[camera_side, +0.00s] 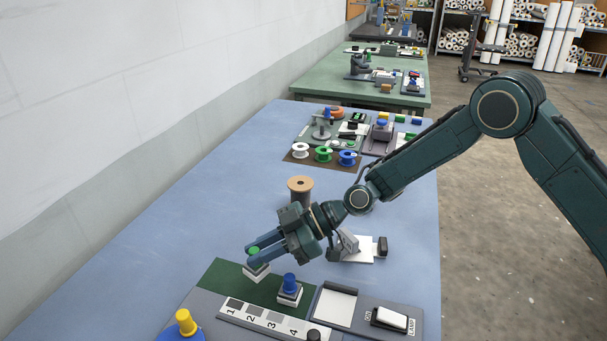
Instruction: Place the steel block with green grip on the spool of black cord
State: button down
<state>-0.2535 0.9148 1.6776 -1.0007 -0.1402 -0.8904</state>
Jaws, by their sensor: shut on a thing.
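My gripper (260,254) is shut on the steel block with green grip (257,273). The green knob shows between the fingers and the pale block hangs below, over the left part of a dark green mat (225,274). I cannot tell whether the block touches the mat. A spool with a tan top flange and dark winding (300,186) stands upright on the blue table, behind my gripper and partly hidden by it. It appears to be the spool of black cord. Its top is bare.
A blue-gripped block (289,289) stands right of the held block. A numbered strip (268,320), a yellow-knobbed piece (186,323) and a switch panel (389,319) lie in front. White, green and blue spools (323,154) stand farther back. The table's left side is clear.

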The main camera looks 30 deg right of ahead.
notch_tip(320, 180, up, 16)
jog(key=shift+r, duration=0.15)
dwell(0.3)
dwell(0.5)
notch_tip(320, 180, up, 8)
jog(key=m+t+h, duration=0.6)
jog(key=m+t, duration=0.3)
jog(key=m, duration=0.1)
send_over(305, 185)
notch_tip(305, 185, down, 16)
jog(key=shift+r+n, duration=0.15)
jog(key=shift+n, duration=0.15)
jog(key=shift+w, duration=0.1)
jog(key=shift+f, duration=2.1)
jog(key=shift+f, duration=0.1)
